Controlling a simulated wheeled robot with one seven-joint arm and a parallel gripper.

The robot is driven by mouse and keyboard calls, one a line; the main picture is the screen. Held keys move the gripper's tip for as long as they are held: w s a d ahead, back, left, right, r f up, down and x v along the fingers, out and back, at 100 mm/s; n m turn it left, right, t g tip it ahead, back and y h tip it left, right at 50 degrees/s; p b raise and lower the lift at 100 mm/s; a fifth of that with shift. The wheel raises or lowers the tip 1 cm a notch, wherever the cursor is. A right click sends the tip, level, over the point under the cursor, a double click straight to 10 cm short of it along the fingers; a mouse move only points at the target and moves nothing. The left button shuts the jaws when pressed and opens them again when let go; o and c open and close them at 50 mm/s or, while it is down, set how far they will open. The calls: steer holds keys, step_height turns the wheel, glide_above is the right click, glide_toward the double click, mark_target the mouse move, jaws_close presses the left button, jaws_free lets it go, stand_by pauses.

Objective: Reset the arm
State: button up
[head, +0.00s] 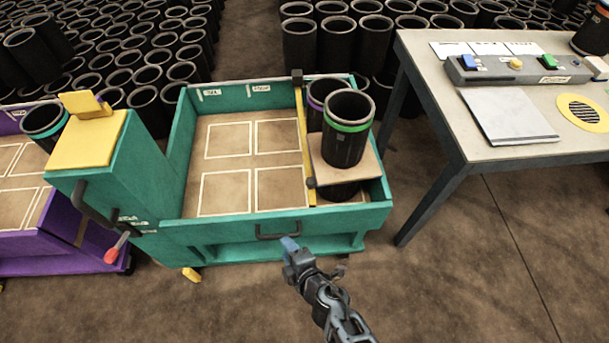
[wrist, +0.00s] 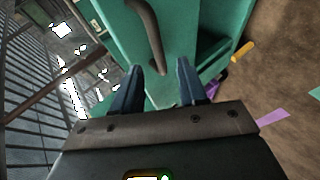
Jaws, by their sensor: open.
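My gripper (head: 291,246) is at the front of the teal cart (head: 300,250), close to the dark handle (head: 278,233) on its front wall. In the wrist view my gripper (wrist: 165,85) has its two dark blue fingers apart, with nothing between them. A dark curved handle (wrist: 148,35) and teal panels (wrist: 190,30) show beyond the fingertips. Whether a finger touches the cart I cannot tell.
A table (head: 440,110) with a button panel stands right. A purple cart (head: 60,250) is left. Brown floor (head: 450,280) is clear front right.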

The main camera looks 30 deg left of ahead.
steer(key=s+r+m+t, duration=0.4)
steer(key=s+r+m, duration=0.6)
steer(key=s+m, duration=0.1)
steer(key=s+d+r+m+t+h, duration=0.1)
steer(key=s+d+r+m+h, duration=0.2)
steer(key=d+r, duration=0.6)
steer(key=s+d+r+m+t+h+b, duration=0.1)
steer(key=s+d+r+m, duration=0.5)
steer(key=d, duration=1)
steer(key=s+d+r+m+t+h, duration=0.2)
steer(key=s+d+r+m+h, duration=0.3)
steer(key=d+r, duration=0.7)
steer(key=shift+s+d+m+t+h, duration=0.3)
steer(key=shift+d+m+h, duration=0.3)
steer(key=shift+m, duration=0.3)
